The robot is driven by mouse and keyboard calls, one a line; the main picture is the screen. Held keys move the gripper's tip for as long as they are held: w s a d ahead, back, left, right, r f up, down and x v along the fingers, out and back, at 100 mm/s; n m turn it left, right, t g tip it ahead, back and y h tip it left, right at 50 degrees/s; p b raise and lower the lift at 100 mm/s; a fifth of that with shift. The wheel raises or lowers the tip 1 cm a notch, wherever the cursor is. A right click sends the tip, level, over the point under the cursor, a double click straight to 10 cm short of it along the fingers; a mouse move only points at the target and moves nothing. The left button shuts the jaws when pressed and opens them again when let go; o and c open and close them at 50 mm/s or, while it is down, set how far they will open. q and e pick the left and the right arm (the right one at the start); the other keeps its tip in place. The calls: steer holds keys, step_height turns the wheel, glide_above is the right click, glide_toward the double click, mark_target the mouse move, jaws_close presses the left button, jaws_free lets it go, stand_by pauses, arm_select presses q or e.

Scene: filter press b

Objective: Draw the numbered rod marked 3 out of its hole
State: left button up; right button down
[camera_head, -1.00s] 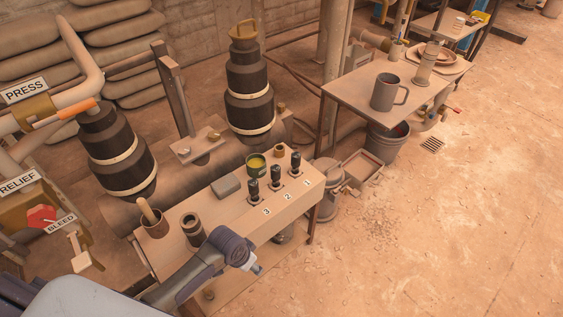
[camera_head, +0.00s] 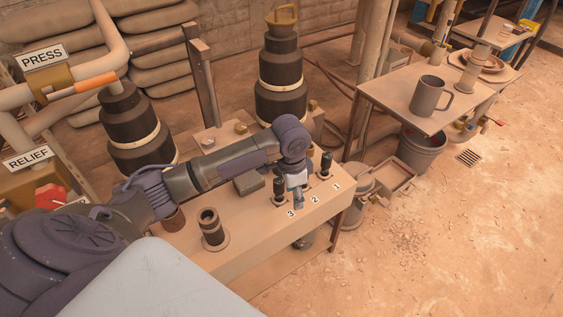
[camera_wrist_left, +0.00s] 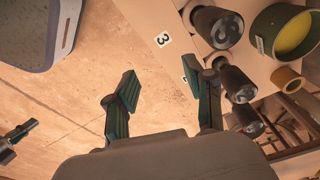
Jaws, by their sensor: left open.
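The rod marked 3 (camera_head: 279,190) stands in the bench top, a dark-capped peg behind its number label. In the left wrist view it is the nearest dark rod (camera_wrist_left: 222,28), beside the label 3. My left gripper (camera_head: 298,198) points down just right of rod 3, over the row's front edge, and partly hides rod 2. In the left wrist view my left gripper (camera_wrist_left: 168,88) has its fingers wide apart with nothing between them. Rod 3 is outside the fingers, at the upper right. Rod 1 (camera_head: 326,164) stands farther right. My right gripper is not seen.
A dark socket (camera_head: 211,228) and a grey block (camera_head: 249,184) are on the bench (camera_head: 247,244). A green tin with yellow contents (camera_wrist_left: 293,33) stands behind the rods. A side table (camera_head: 395,105) with a mug (camera_head: 428,96) is at the right. Floor in front is open.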

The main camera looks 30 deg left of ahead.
mark_target(280, 180)
arm_select(q)
steer(key=shift+g+y, duration=0.3)
steer(key=w+a+r, duration=0.1)
steer(key=a+r, duration=0.1)
steer(key=w+a+r, duration=0.1)
steer(key=a+r, duration=0.3)
steer(key=shift+w+a, duration=0.25)
steer(key=shift+w, duration=0.15)
step_height(280, 180, down, 8)
steer(key=b, duration=0.2)
steer(key=shift+r+b, duration=0.2)
steer(key=shift+b, duration=0.2)
step_height(280, 180, down, 5)
steer(key=shift+r+b, duration=0.1)
steer(key=shift+b, duration=0.65)
steer(key=shift+f, duration=0.55)
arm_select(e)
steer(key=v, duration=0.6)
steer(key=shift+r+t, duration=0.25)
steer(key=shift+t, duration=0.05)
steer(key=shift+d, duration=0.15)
arm_select(q)
jaws_close()
